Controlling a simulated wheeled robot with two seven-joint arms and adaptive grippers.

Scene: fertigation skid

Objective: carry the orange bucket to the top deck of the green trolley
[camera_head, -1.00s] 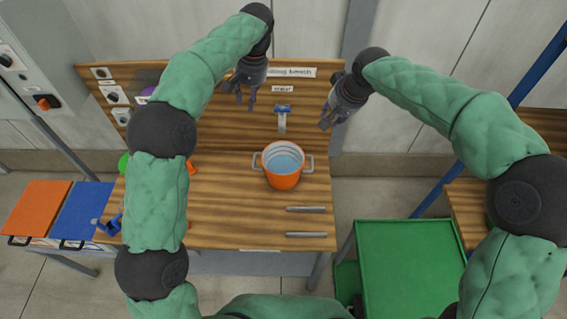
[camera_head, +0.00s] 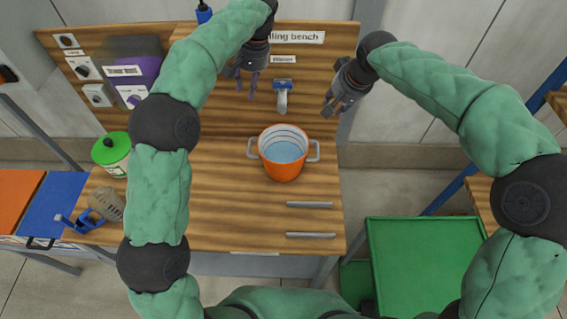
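The orange bucket (camera_head: 284,171) stands upright on the wooden bench, with a grey handle on each side and what looks like water inside. The top deck of the green trolley (camera_head: 424,268) is at the lower right, beside the bench, and its bare surface shows. My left gripper (camera_head: 247,92) is above the back of the bench, up and to the left of the bucket, with its fingers apart and nothing between them. My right gripper (camera_head: 332,108) is up and to the right of the bucket, apart from it, with its fingers spread and empty.
A blue-handled tap (camera_head: 283,92) is on the back panel behind the bucket. Two grey bars (camera_head: 310,204) lie at the bench's front right. A green-lidded jar (camera_head: 112,153) and a blue-handled scoop (camera_head: 86,222) stand at the left. A blue panel (camera_head: 55,205) is beyond.

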